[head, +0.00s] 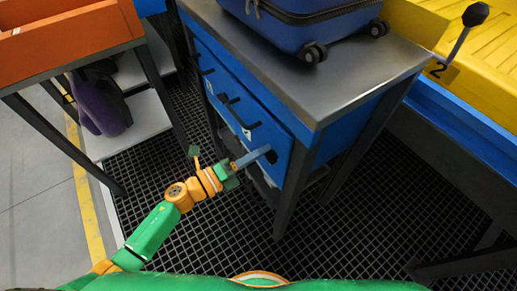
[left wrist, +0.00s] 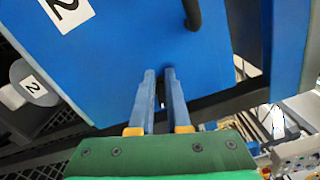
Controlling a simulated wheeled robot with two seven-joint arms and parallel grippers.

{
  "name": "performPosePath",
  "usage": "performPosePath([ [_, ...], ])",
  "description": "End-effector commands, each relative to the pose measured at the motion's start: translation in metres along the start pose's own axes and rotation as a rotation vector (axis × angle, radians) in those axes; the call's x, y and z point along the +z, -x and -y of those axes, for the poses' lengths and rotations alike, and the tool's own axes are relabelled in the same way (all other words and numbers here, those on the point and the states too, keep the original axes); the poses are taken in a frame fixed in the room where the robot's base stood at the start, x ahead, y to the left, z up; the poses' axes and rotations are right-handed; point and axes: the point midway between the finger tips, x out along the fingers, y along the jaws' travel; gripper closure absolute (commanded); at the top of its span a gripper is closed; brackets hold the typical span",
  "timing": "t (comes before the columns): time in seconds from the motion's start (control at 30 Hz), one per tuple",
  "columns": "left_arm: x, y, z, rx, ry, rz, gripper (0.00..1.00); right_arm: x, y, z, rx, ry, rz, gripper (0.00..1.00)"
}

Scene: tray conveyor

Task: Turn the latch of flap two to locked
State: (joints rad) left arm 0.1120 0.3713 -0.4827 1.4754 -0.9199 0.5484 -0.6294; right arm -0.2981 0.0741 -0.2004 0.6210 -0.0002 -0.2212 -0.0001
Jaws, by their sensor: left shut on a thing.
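A blue front panel (left wrist: 115,60) with a white "2" label (left wrist: 68,12) and a black handle (left wrist: 191,14) faces my left gripper. It also shows in the head view as the blue side (head: 222,82) of the metal-topped bench. My left gripper (head: 268,152) reaches the panel's lower right end. In the left wrist view its two grey-blue fingers (left wrist: 160,73) are close together, with a narrow gap. They are shut on a small dark part, likely the latch, mostly hidden between and behind the fingertips; its turn cannot be read. My right gripper is not in view.
A blue suitcase (head: 310,22) stands on the metal bench top (head: 330,85). At right is a yellow and blue unit (head: 482,75) with a black-knobbed lever (head: 475,14) beside a "2". An orange bin (head: 65,40) is at left.

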Motion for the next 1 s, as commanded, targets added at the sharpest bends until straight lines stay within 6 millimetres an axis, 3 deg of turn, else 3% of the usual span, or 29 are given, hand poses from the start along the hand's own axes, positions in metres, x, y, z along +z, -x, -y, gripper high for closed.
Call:
performPosePath([
  [0.03, -0.0066, 0.0007, -0.004, 0.009, 0.038, -0.016, 1.0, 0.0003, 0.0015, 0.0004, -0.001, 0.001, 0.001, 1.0],
  [0.4, -0.0071, 0.0005, -0.0082, 0.009, 0.26, -0.013, 1.0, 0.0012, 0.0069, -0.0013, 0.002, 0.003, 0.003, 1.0],
  [1.0, -0.0078, 0.0003, -0.0093, 0.007, 0.34, -0.013, 1.0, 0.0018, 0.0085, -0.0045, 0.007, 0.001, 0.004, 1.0],
])
